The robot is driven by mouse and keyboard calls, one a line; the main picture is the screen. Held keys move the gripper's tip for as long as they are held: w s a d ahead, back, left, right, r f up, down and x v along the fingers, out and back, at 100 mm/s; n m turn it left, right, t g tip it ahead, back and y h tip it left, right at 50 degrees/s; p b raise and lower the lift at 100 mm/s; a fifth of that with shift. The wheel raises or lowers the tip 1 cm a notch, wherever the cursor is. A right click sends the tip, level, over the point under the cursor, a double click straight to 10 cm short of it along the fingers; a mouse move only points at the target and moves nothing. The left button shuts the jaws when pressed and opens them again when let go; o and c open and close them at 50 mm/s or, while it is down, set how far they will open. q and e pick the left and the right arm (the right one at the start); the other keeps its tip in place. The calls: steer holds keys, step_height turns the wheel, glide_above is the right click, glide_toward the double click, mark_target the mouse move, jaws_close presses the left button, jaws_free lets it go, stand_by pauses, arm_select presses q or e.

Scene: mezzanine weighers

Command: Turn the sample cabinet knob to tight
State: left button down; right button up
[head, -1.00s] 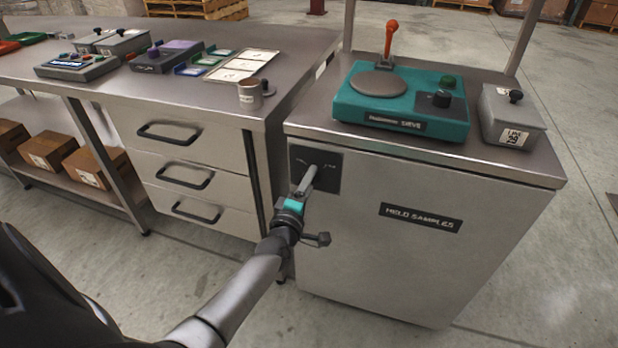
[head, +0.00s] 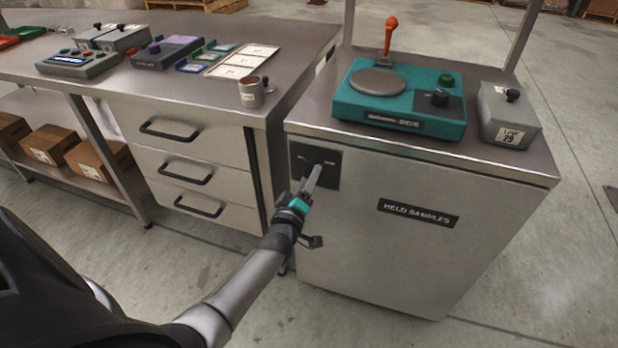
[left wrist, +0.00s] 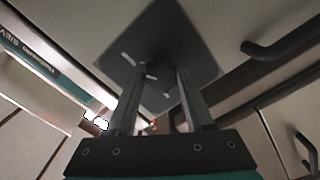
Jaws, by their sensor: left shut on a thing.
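The sample cabinet (head: 400,255) is a grey steel box with a black "HELD SAMPLES" label on its front. Its knob sits on a dark square plate (head: 328,157) at the front's upper left. My left gripper (head: 315,174) reaches up to this plate and is shut on the knob, which its fingers mostly hide in the head view. In the left wrist view the plate (left wrist: 185,50) lies ahead, with small pale marks on it, and the knob (left wrist: 157,75) shows dark between the two fingers. I cannot read the marks. My right gripper is out of view.
To the left is a bench (head: 300,60) with drawers (head: 180,140), a cup (head: 251,94), and trays.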

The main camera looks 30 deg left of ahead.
arm_select(q)
steer(key=shift+c, duration=1.4)
jaws_free()
steer(key=shift+s, duration=0.15)
steer(key=p+v, duration=0.4)
steer(key=v, duration=1.1)
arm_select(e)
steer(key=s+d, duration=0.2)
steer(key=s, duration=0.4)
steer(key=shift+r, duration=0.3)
arm_select(q)
steer(key=shift+d, duration=0.15)
